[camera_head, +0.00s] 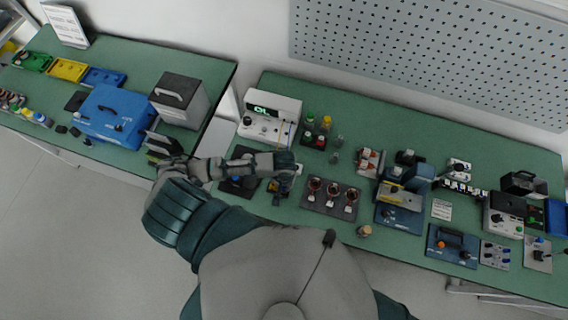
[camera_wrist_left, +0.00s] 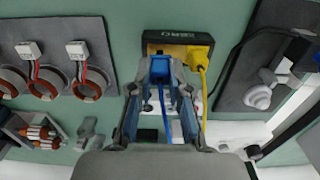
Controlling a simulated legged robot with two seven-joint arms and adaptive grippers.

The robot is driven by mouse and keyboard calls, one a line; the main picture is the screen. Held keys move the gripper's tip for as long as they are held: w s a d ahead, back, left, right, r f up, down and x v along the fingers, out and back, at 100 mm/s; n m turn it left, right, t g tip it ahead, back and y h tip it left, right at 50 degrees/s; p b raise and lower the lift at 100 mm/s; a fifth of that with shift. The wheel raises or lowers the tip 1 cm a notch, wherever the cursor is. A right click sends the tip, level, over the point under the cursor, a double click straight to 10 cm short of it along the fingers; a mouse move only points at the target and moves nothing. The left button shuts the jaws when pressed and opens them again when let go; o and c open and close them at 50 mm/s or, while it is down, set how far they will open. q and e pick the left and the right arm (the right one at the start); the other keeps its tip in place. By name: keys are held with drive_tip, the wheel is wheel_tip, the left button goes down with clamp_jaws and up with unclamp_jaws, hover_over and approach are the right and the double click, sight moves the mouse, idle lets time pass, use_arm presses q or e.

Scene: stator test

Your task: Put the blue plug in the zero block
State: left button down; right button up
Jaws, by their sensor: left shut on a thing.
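The zero block (camera_wrist_left: 178,38) is a small dark block with white lettering, at the top middle of the left wrist view. A yellow plug (camera_wrist_left: 200,57) with a yellow lead sits at its right side. My left gripper (camera_wrist_left: 161,85) is shut on the blue plug (camera_wrist_left: 160,68), whose blue lead hangs back between the fingers. The plug's front overlaps the block's near left edge; I cannot tell whether it is inserted. In the head view my left gripper (camera_head: 279,188) is small and partly under my own wrist, beside the dark tray of stators. My right gripper is out of view.
A dark tray with copper stators (camera_head: 331,198) lies right of the gripper; they also show in the wrist view (camera_wrist_left: 42,83). A white meter (camera_head: 270,118) stands behind. A dark plate with a pale fitting (camera_wrist_left: 258,97) is to the right in the wrist view.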

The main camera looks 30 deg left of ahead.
use_arm(q)
drive_tip(key=shift+p, duration=0.35)
drive_tip(key=shift+f, duration=0.8)
idle(1.5)
drive_tip(key=shift+f, duration=0.3)
drive_tip(key=c, duration=1)
unclamp_jaws()
drive_tip(key=shift+r, duration=0.2)
wheel_tip(320, 180, up, 12)
drive_tip(key=shift+f, duration=0.2)
